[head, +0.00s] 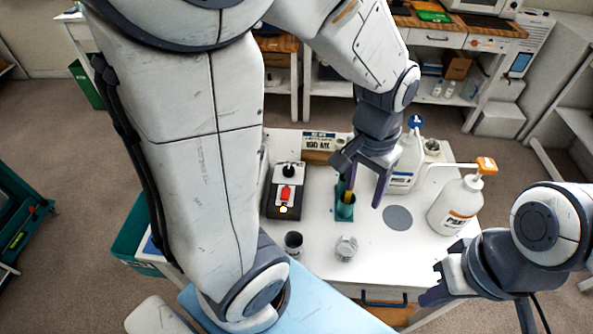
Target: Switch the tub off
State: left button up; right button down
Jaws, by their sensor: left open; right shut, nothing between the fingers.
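A dark box-shaped unit (284,195) stands at the left of the white table, with a black knob on its back part. A red switch (287,193) is on its top, and a small yellow lamp in front of the switch looks lit. I cannot tell for sure that this unit is the tub. My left gripper (362,196) is open, pointing down, right of the unit and beside a green cup (345,208) with a yellow stick in it. My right gripper (433,286) is shut and empty near the table's front right edge.
Two white pump bottles (455,206) stand at the right of the white table (317,270). A dark cup (293,243) and a clear cup (346,248) stand in front. A sign (322,142) is at the back. A grey disc (397,217) lies flat.

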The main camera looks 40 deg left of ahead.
pick_arm(q)
jog(key=w+a+f+n+b, duration=0.1)
jog(key=w+a+f+n, duration=0.15)
jog(key=a, duration=0.25)
jog(key=w+a+f+n+b, duration=0.1)
jog(key=w+a+f, duration=0.15)
jog(key=a, duration=0.35)
jog(key=n+b, duration=0.2)
jog(key=n, duration=0.2)
send_near(286, 187)
jog(key=shift+y, duration=0.3)
jog(key=f, duration=0.7)
jog(key=shift+w+d+f, duration=0.15)
jog(key=shift+d+f, duration=0.2)
pick_arm(e)
notch_tip(286, 187, down, 5)
jog(key=shift+r, duration=0.1)
pick_arm(q)
grip_shut()
